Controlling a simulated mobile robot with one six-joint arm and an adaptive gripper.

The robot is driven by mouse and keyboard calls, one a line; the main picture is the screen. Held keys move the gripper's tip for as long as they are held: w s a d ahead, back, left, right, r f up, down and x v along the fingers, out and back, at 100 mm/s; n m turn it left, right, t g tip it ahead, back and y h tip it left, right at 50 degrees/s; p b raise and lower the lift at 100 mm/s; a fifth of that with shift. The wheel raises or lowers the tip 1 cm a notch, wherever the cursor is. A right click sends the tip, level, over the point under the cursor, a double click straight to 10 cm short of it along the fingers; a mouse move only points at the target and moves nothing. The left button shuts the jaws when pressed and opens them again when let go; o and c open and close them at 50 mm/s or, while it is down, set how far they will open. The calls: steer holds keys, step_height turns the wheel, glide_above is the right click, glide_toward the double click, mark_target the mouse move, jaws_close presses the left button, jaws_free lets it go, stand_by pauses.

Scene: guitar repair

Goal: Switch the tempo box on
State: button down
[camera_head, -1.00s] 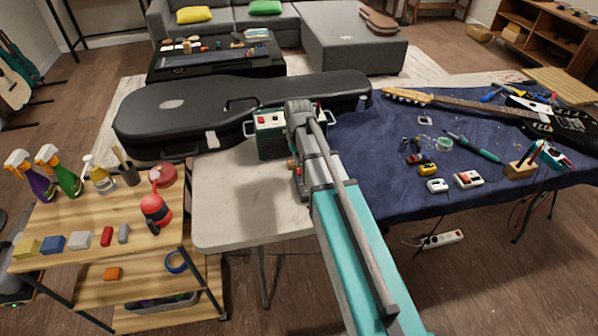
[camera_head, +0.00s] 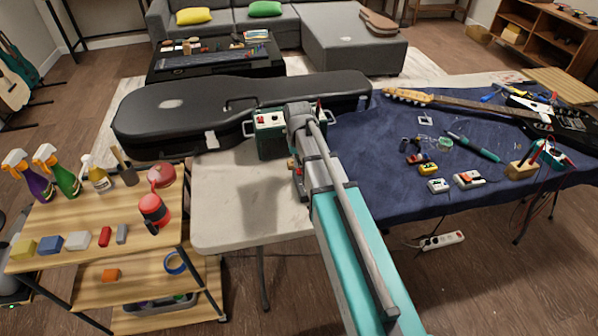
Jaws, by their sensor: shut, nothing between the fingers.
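A green box (camera_head: 270,141) with a pale top panel, red parts on it and side handles stands at the back of the pale table, beside the guitar case. My arm's end covers its right part. No label is legible, so I cannot tell whether this is the tempo box or whether it is on. Several small devices lie on the blue cloth, among them a white and red one (camera_head: 468,180), a white one (camera_head: 438,186) and a yellow one (camera_head: 428,168). My gripper's fingers cannot be made out; my own arm hides them.
The black guitar case (camera_head: 230,105) lies behind the green box. The blue cloth (camera_head: 375,180) at right holds an electric guitar (camera_head: 470,105) and tools. A wooden cart (camera_head: 75,225) with spray bottles stands at left. The pale table (camera_head: 230,215) is clear in front.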

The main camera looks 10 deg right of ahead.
steer(key=shift+f+b, duration=0.6)
steer(key=shift+f, duration=0.05)
stand_by(0.5)
steer(key=shift+r, duration=0.1)
steer(key=shift+r+p, duration=3.45)
steer(key=shift+p, duration=0.1)
steer(key=s+r+p, duration=0.3)
steer(key=s, duration=1.3)
